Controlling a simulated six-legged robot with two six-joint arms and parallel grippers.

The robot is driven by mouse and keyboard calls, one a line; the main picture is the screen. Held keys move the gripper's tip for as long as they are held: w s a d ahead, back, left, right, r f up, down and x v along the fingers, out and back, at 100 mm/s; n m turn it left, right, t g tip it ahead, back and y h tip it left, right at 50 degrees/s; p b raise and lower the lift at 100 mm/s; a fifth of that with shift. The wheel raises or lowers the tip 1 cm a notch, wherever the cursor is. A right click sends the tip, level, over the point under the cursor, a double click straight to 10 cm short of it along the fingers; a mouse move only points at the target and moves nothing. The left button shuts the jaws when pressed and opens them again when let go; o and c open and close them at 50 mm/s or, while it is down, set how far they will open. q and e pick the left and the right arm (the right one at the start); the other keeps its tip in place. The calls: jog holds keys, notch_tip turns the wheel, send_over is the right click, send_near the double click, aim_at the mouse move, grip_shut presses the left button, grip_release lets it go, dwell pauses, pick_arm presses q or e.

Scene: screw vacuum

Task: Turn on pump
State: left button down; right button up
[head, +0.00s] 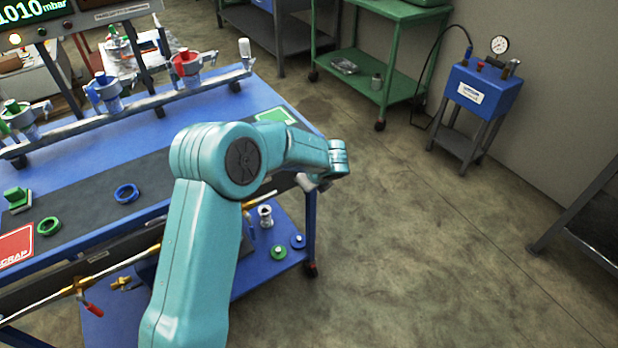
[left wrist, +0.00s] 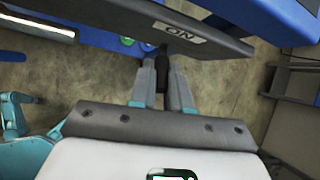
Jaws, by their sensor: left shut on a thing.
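In the left wrist view, my left gripper (left wrist: 162,68) is shut on a black lever (left wrist: 162,80) that stands between its two grey fingers. The lever is just below a dark panel with a light "ON" label (left wrist: 178,33). In the head view, my teal arm reaches over the blue bench's right end; its fingers and the lever are hidden there. A display (head: 34,10) at the top left reads 1010 mbar. My right gripper is in neither view.
The blue bench (head: 262,98) carries a pipe manifold with green, blue and red valves (head: 187,62). A blue box with a gauge (head: 484,90) stands by the wall. A green shelf cart (head: 385,75) stands behind.

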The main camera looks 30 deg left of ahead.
pick_arm(q)
jog(key=c, duration=1.1)
grip_release()
jog(key=p+v, duration=0.1)
jog(key=v, duration=1.5)
jog(key=shift+s+p, duration=0.15)
jog(key=shift+p, duration=0.25)
jog(key=shift+d, duration=0.15)
